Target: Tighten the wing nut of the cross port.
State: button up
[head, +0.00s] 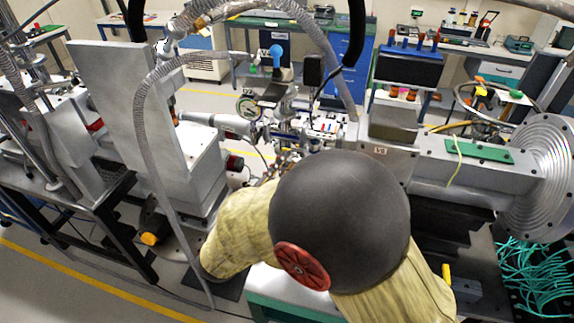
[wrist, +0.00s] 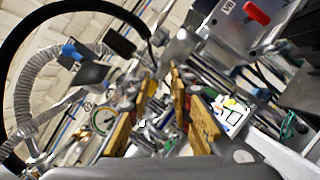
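In the wrist view my gripper (wrist: 163,88) shows two tan-padded fingers spread apart, with a gap between them. Shiny metal fittings show through and beyond this gap. I cannot tell whether the fingers touch anything. The wing nut cannot be made out for certain in either view. In the head view a cluster of metal vacuum fittings (head: 268,98) stands at centre, behind my arm. A round gauge (head: 247,108) with a green mark sits on it, and it also shows in the wrist view (wrist: 104,121). My arm hides the gripper in the head view.
A blue knob (head: 276,52) stands above the fittings. A ribbed grey hose (head: 146,125) arches left of them. A tall metal plate (head: 120,100) stands at left.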

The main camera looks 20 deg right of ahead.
jog(key=c, duration=0.3)
grip_shut()
dwell(0.4)
